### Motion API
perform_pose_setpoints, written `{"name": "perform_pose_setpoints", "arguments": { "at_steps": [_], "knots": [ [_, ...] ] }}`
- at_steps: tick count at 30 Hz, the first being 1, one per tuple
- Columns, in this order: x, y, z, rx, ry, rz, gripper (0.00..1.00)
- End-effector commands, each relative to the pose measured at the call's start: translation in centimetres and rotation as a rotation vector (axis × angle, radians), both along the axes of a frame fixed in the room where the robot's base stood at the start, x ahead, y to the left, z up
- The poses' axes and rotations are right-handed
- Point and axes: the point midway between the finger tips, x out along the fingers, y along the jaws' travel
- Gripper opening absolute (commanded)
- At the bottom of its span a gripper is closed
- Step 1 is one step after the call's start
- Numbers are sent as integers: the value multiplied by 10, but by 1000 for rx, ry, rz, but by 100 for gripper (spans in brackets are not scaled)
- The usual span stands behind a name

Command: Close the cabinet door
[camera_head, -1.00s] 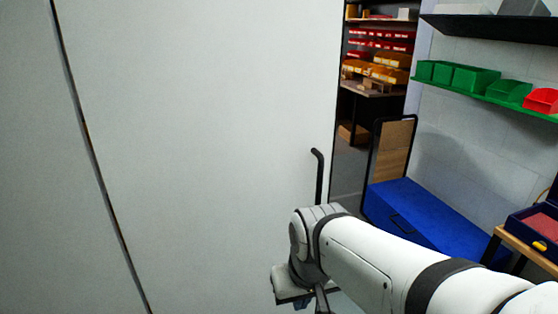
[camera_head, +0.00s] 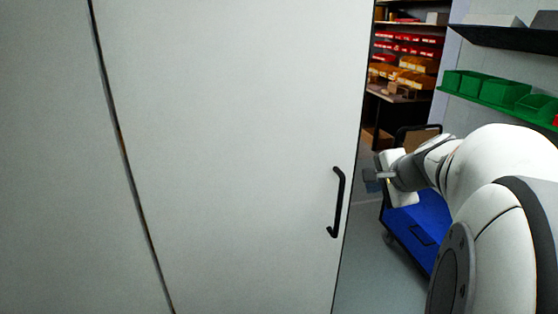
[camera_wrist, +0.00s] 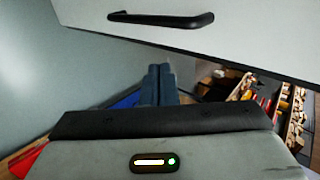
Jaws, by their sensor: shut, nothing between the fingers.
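The cabinet door (camera_head: 235,150) is a large pale panel filling the middle of the head view. Its black bar handle (camera_head: 338,202) is near its right edge, and a dark seam runs down its left side. The door (camera_wrist: 245,35) and handle (camera_wrist: 160,18) also show at the top of the wrist view. My gripper (camera_head: 372,180) is just right of the door's free edge, apart from the handle. Its fingers (camera_wrist: 160,85) are together with nothing between them. How far the door stands open is hard to tell.
Another pale panel (camera_head: 60,170) lies left of the seam. Beyond the door's right edge are a blue cart (camera_head: 420,225), shelves with red and orange bins (camera_head: 405,65), and green bins (camera_head: 490,88) on a wall shelf. Grey floor (camera_head: 375,275) shows below.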

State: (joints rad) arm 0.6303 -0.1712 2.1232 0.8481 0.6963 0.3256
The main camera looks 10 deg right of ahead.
Motion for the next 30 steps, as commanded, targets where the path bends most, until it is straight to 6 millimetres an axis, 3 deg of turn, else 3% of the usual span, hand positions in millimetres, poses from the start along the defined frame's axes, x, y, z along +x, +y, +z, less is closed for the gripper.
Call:
{"name": "perform_pose_setpoints", "arguments": {
  "at_steps": [9,18,29,30],
  "knots": [
    [51,5,-49,2,4,2,0],
    [86,7,-46,-2,1,1,0],
    [90,7,-47,-2,0,1,0],
    [89,27,-46,-4,-1,5,0]
  ]
}}
